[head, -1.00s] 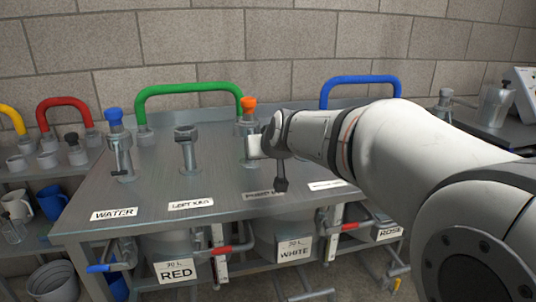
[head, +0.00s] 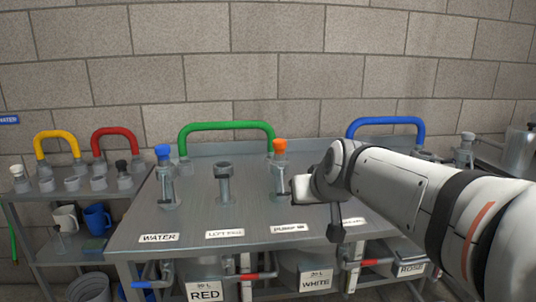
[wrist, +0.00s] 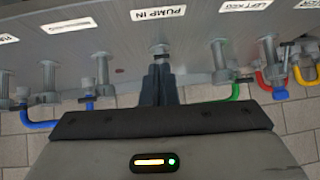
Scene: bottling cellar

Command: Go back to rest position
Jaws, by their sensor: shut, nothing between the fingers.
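My gripper (head: 300,188) is above the metal bench, beside the orange-capped fitting (head: 280,170) in the head view. In the wrist view my gripper (wrist: 158,68) has its two dark fingers together with nothing between them. They point toward the fitting behind the PUMP IN label (wrist: 158,13). The wrist view is turned over, with the wall at the bottom. I cannot tell whether the fingertips touch the fitting. My arm hides part of the bench's right side in the head view.
The metal bench (head: 190,215) carries a blue-capped fitting (head: 164,172) and an uncapped grey fitting (head: 223,185). Green (head: 226,126) and blue (head: 386,121) hose arches stand behind. A shelf with mugs (head: 97,218) is at left. Free space lies above the bench.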

